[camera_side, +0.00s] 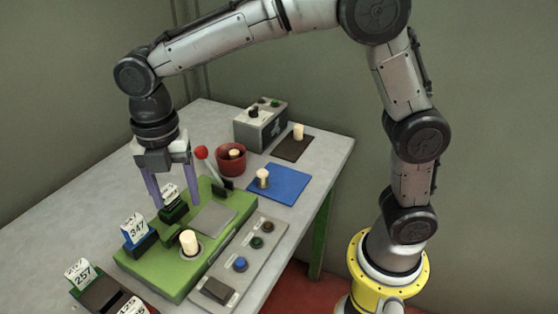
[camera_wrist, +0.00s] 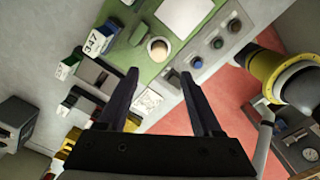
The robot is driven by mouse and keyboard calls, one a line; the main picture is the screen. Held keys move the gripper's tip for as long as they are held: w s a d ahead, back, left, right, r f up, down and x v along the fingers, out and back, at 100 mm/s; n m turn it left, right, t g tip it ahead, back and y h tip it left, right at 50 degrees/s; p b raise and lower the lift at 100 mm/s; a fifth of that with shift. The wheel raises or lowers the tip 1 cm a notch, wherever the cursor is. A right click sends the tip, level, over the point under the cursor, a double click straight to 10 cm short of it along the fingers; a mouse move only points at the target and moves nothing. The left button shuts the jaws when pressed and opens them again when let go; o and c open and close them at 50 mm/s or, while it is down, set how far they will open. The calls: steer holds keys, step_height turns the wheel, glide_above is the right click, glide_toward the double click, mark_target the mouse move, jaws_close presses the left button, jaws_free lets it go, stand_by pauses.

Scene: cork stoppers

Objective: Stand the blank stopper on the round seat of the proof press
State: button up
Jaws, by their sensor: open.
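A pale cork stopper (camera_side: 190,241) stands upright on the round seat of the green proof press (camera_side: 160,272). It also shows in the wrist view as a pale round top (camera_wrist: 158,47). Other pale stoppers are on the blue mat (camera_side: 290,187), in the red pot (camera_side: 231,165) and on the dark brown mat (camera_side: 286,150). I cannot tell from any marking which stopper is blank. My gripper (camera_side: 175,197) is open and empty, its fingers pointing down over the far left part of the press. Its fingers show in the wrist view (camera_wrist: 160,76), apart from the stopper.
A lever with a red knob (camera_side: 201,153) rises behind the press. A card marked 347 (camera_side: 135,228) stands on its left side, and one marked 257 (camera_side: 80,273) at the near left. A button panel (camera_side: 255,232) runs along the right. A grey box (camera_side: 262,125) stands behind.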

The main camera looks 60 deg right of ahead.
steer(key=s+d+r+m+t, duration=0.2)
steer(key=s+d+r+m, duration=0.2)
steer(key=d+m, duration=0.25)
steer(key=s+d+m+t, duration=0.1)
steer(key=s+d+m, duration=0.5)
steer(key=s+m, duration=0.2)
steer(key=s+d+f+m+t, duration=0.1)
steer(key=s+d+m+t, duration=0.1)
steer(key=s+d+m, duration=0.4)
steer(key=s+m, duration=0.2)
steer(key=m, duration=0.2)
steer(key=shift+s+t, duration=0.25)
steer(key=shift+t, duration=0.05)
